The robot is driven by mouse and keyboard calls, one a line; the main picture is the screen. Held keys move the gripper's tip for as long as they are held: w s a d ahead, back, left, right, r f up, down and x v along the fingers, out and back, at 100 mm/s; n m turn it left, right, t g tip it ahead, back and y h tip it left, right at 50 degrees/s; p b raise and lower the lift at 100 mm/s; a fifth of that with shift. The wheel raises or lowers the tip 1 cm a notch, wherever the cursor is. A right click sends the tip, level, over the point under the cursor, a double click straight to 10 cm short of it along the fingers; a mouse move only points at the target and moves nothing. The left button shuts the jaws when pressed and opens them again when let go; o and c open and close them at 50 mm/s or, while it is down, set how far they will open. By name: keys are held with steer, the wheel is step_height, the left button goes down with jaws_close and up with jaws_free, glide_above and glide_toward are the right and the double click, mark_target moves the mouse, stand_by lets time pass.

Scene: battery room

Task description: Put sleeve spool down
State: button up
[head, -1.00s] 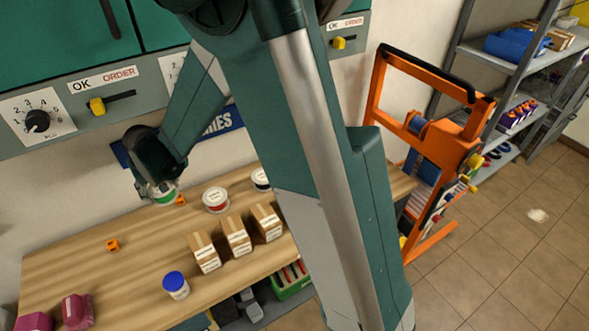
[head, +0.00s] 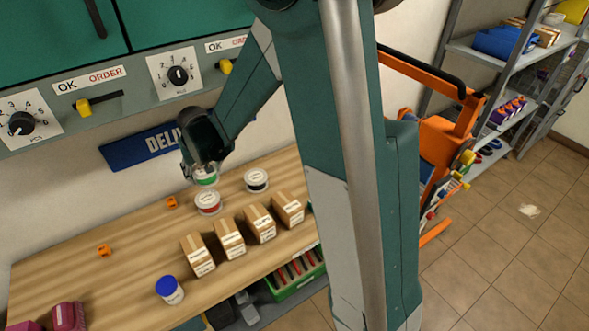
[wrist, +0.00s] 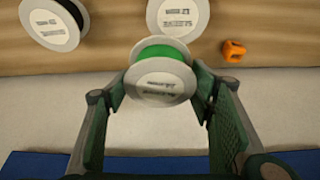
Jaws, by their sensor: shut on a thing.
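My gripper (head: 204,160) is shut on a green sleeve spool (head: 207,177) with white flanges. In the wrist view the green spool (wrist: 160,76) sits between the two fingertips, its labelled white face towards the camera. In the head view it shows just beneath my gripper, over the back of the wooden bench (head: 110,275); I cannot tell whether it touches the top. A red spool (head: 208,203) stands in front of it, and a black spool (head: 256,181) stands to its right.
An orange block (head: 172,202) lies left of the spools. Several cardboard boxes (head: 229,239) stand in a row in front. A blue-lidded jar (head: 170,290) is nearer. The blue sign (head: 135,150) is on the wall behind.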

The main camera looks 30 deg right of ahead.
steer(key=d+m, duration=0.1)
steer(key=d, duration=0.5)
steer(key=d+m+h, duration=0.1)
steer(key=d+m, duration=0.1)
steer(key=d, duration=0.4)
steer(key=s+d+m+p, duration=0.1)
steer(key=d+m, duration=0.1)
steer(key=d, duration=0.4)
steer(key=shift+d+f+g+h, duration=0.2)
steer(key=shift+g+h, duration=0.1)
steer(key=shift+g, duration=0.1)
steer(key=s+d+m+h+p, duration=0.1)
steer(key=s+d+m, duration=0.1)
steer(key=d, duration=0.6)
steer(key=s+d+m+g, duration=0.1)
steer(key=d+m, duration=0.3)
steer(key=d, duration=0.5)
steer(key=shift+s+f+h+p, duration=0.15)
steer(key=shift+s+h+p, duration=0.25)
steer(key=shift+s, duration=0.1)
steer(key=shift+f, duration=0.1)
steer(key=shift+f, duration=2.15)
steer(key=shift+f+b, duration=0.3)
steer(key=shift+f, duration=1.5)
steer(key=shift+f, duration=0.15)
